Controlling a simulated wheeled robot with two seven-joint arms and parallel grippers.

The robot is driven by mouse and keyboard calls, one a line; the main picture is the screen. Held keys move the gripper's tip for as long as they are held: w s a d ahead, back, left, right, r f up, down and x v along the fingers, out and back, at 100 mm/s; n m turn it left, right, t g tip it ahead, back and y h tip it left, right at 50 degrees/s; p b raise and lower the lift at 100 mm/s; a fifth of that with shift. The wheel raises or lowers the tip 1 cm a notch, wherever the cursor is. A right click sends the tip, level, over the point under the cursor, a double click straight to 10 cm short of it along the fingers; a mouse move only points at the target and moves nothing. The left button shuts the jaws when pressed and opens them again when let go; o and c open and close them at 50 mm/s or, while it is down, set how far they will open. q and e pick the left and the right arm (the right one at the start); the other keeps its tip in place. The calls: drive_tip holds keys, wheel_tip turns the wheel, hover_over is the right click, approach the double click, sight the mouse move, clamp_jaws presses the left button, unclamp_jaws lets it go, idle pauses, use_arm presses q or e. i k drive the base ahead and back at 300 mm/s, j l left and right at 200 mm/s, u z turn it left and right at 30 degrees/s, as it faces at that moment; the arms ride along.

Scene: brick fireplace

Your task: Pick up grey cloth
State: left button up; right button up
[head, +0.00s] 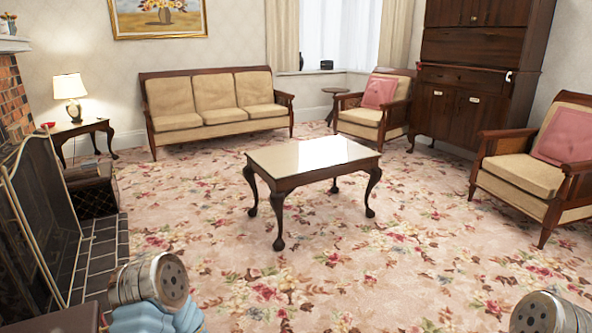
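I cannot make out a grey cloth anywhere in the head view. The coffee table (313,157) in the middle of the room has a pale, shiny top with nothing visible on it. Parts of my two arms show at the bottom edge, one at lower left and one at lower right. Neither gripper's fingers show, so both grippers are out of view.
A beige sofa (214,104) stands at the back, with one armchair (366,117) beside it and another armchair (520,173) at right. A dark cabinet (447,103) stands behind. A fireplace screen (42,205) and side table (82,128) are at left. Open carpet surrounds the coffee table.

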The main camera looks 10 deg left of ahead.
sight(92, 164)
drive_tip(key=i+l+u, duration=0.1)
drive_tip(key=i, duration=0.25)
drive_tip(key=i+l+u, duration=0.15)
drive_tip(key=i, duration=0.25)
drive_tip(key=i+l+u, duration=0.1)
drive_tip(key=i, duration=0.25)
drive_tip(key=i+j+u, duration=0.2)
drive_tip(key=i+u, duration=0.2)
drive_tip(key=i, duration=0.2)
drive_tip(key=i+u, duration=0.45)
drive_tip(key=i+l+u, duration=0.25)
drive_tip(key=i+u, duration=0.15)
drive_tip(key=i, duration=0.3)
drive_tip(key=i+j, duration=0.15)
drive_tip(key=i, duration=0.45)
drive_tip(key=i+j, duration=0.1)
drive_tip(key=i, duration=0.45)
drive_tip(key=i+j, duration=0.15)
drive_tip(key=i, duration=0.45)
drive_tip(key=i+j, duration=0.1)
drive_tip(key=i, duration=0.45)
